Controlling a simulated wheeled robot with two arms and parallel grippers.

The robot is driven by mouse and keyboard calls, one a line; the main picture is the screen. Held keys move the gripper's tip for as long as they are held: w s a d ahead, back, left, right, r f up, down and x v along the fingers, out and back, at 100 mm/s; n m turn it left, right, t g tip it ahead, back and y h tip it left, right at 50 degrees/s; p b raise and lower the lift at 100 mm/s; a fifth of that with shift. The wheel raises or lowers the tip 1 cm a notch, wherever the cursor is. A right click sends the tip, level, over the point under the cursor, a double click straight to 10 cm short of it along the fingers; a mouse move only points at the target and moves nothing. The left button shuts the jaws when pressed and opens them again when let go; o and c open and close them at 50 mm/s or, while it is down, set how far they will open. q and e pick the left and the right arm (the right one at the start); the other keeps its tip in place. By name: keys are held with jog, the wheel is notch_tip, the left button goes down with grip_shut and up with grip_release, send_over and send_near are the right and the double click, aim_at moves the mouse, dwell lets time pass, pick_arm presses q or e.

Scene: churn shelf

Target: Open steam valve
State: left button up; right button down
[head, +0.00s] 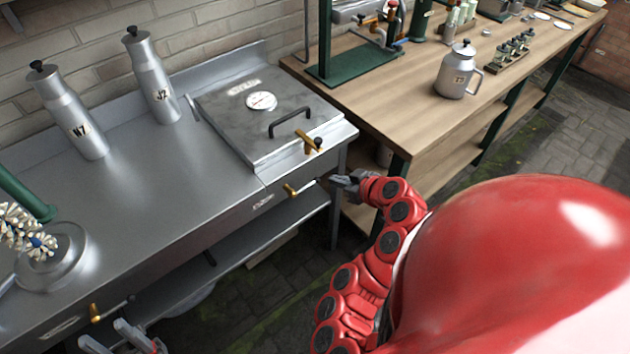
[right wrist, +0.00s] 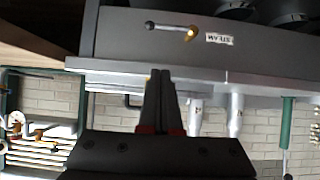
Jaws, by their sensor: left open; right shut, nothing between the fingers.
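The steam valve (head: 291,190) is a brass fitting with a thin lever on the front face of the steel counter, below the lidded steam box (head: 225,100). In the right wrist view, which is upside down, the valve (right wrist: 191,33) sits beside a STEAM label (right wrist: 219,39). Its lever lies roughly horizontal, ending in a dark knob. My right gripper (head: 342,181) is shut and empty, just right of the valve and apart from it; its fingers (right wrist: 160,75) point towards the counter front. My left gripper (head: 118,338) is open and empty at the bottom left.
Another brass valve (head: 95,313) is on the counter front at left. Two steel churns (head: 70,115) (head: 152,80) stand behind. A wooden bench (head: 410,110) is at right.

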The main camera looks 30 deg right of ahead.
jog(key=shift+w+f+b, duration=0.9)
jog(key=shift+f+b, duration=0.2)
jog(key=shift+b, duration=1.5)
jog(key=p, duration=0.2)
send_over(316, 181)
jog(key=s+a, duration=0.2)
jog(key=s, duration=0.1)
notch_tip(316, 181, down, 3)
jog(key=f, duration=0.1)
jog(key=f+b, duration=0.1)
jog(key=f, duration=0.1)
jog(key=shift+w+d, duration=0.15)
jog(key=shift+w, duration=0.05)
jog(key=shift+w+f, duration=0.15)
jog(key=shift+f, duration=0.5)
